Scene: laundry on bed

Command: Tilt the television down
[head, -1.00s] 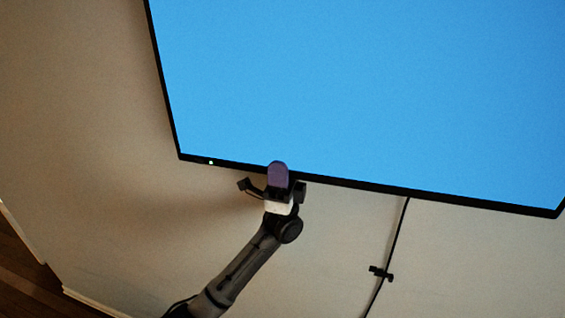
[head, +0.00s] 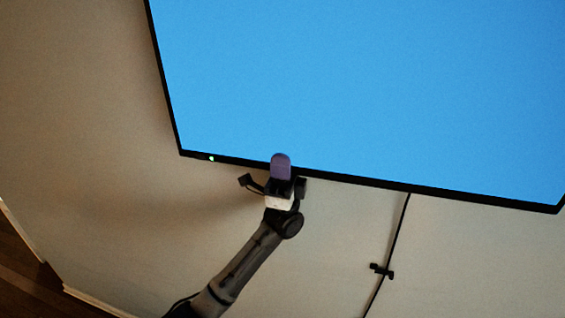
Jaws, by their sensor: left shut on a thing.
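The television (head: 360,90) hangs on the wall with a plain blue screen and a thin black frame. Its lower edge slopes down to the right, and its top is out of view. My left gripper (head: 281,165) is at the lower edge, left of its middle, and is shut on the television's frame. One purple finger shows in front of the screen's bottom; the other finger is hidden behind the frame. My right gripper is out of view.
A black cable (head: 398,230) runs down the wall from the television, with a small black clip (head: 381,271) on it. A small light (head: 211,158) glows on the frame's lower left. The wall around is bare. Dark wooden floor (head: 30,285) shows at lower left.

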